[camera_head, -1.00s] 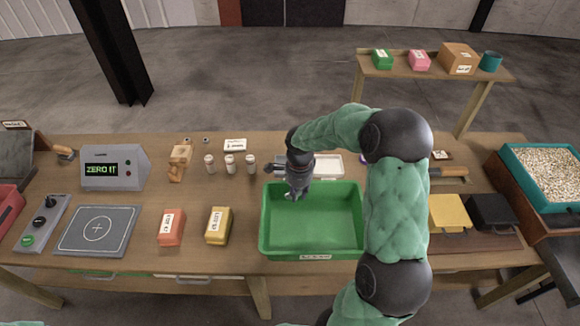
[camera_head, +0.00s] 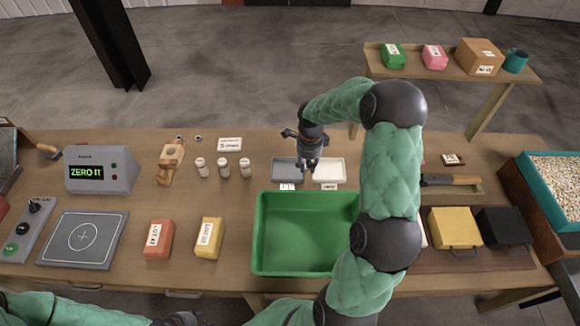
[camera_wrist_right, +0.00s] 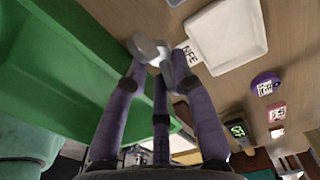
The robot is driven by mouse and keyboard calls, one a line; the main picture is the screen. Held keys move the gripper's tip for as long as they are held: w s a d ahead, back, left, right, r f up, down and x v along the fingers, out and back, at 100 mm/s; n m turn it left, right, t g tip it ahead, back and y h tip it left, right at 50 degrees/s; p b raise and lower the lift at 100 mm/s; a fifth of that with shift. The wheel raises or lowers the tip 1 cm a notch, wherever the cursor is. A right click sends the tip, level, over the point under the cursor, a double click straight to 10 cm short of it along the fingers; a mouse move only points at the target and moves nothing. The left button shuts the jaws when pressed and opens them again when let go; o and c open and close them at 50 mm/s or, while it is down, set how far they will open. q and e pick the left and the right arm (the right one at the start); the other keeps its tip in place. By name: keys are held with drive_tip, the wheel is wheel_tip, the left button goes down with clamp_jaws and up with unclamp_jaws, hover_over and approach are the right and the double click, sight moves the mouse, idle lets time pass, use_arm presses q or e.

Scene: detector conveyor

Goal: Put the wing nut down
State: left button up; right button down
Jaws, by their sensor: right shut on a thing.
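My right gripper (camera_head: 307,168) hangs fingers-down over the two small trays behind the green bin, near where the grey tray (camera_head: 286,172) and the white tray (camera_head: 331,172) meet. In the right wrist view its fingertips (camera_wrist_right: 157,54) are close together and shut on the wing nut, which is mostly hidden; a pale patch shows between the tips. The white tray (camera_wrist_right: 228,36) lies just right of the tips there, with its label. My left gripper (camera_head: 178,319) is only partly in view at the bottom edge, and its jaws are unclear.
The green bin (camera_head: 257,235) stands in front of the trays, its inside empty where seen. Three white bottles (camera_head: 223,168) and a wooden object (camera_head: 170,164) stand to the left. Orange (camera_head: 158,239) and yellow (camera_head: 209,238) blocks lie left of the bin.

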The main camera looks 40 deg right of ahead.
drive_tip(key=w+f, duration=0.2)
drive_tip(key=w, duration=0.3)
hover_over(290, 173)
drive_tip(key=f, duration=0.5)
drive_tip(key=shift+s+d+f, duration=0.1)
drive_tip(key=shift+s+f, duration=0.05)
drive_tip(key=shift+s, duration=0.15)
drive_tip(key=shift+w+f, duration=0.4)
drive_tip(key=shift+f, duration=1.5)
drive_tip(key=shift+b, duration=0.3)
drive_tip(key=shift+f, duration=0.2)
drive_tip(key=c, duration=1)
unclamp_jaws()
drive_tip(key=shift+c, duration=0.2)
drive_tip(key=shift+r, duration=0.1)
